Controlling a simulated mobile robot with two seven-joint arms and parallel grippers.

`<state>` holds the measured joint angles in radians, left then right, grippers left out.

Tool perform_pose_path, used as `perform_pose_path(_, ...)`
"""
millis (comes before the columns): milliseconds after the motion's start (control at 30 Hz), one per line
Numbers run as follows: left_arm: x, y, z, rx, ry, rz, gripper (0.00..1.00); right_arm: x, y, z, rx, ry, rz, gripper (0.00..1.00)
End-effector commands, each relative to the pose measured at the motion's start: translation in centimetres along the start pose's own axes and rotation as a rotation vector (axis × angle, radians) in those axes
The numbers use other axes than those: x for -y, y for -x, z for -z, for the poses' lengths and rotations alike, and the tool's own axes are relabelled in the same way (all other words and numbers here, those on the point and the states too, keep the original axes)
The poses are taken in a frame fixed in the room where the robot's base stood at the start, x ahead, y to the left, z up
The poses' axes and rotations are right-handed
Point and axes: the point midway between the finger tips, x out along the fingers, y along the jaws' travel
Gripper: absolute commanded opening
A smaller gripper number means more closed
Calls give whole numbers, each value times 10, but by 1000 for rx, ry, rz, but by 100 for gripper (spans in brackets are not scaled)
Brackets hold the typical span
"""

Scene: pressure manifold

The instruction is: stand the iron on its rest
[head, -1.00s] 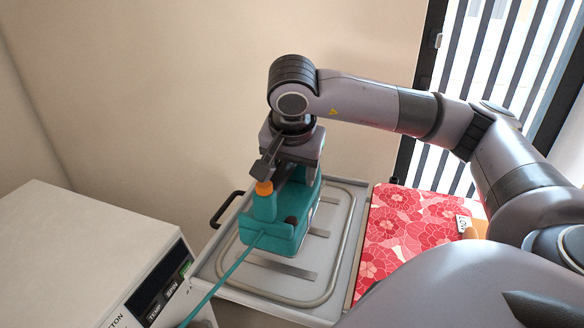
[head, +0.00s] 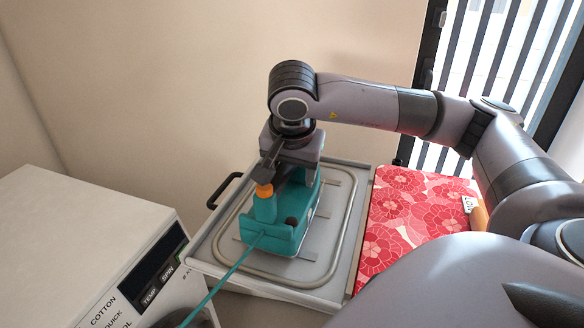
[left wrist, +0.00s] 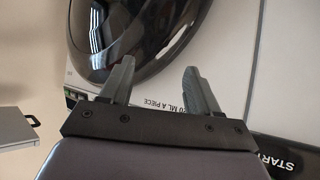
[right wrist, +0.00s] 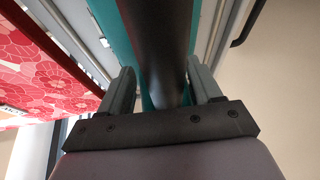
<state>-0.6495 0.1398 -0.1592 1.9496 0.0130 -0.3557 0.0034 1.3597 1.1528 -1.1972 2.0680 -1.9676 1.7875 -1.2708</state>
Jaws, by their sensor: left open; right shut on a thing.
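The teal iron (head: 275,230) has an orange knob and a teal cord running down to the lower left. My right gripper (head: 299,172) is above it and shut on its dark handle (right wrist: 158,45), which lies between the fingers in the right wrist view. The iron is level, inside the outline of the metal rail of the grey rest (head: 335,262). Its underside is hidden, so I cannot tell whether it touches. My left gripper (left wrist: 158,72) is open and empty, in front of a washing machine's door; the head view does not show it.
The white washing machine (head: 75,235) stands at left, its dark round door (left wrist: 130,40) close to my left gripper. A red flowered board (head: 405,220) adjoins the rest at right. A black handle (head: 222,190) sticks out from the rest's left edge.

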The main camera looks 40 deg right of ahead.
Motion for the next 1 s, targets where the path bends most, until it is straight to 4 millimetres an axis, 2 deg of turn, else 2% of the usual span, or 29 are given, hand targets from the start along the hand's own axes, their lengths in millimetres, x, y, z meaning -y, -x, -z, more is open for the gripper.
perform_pose_path(1000,-1,-5,-6,-2,0,-2,61,0,-7,-2,-5,-2,7,12)
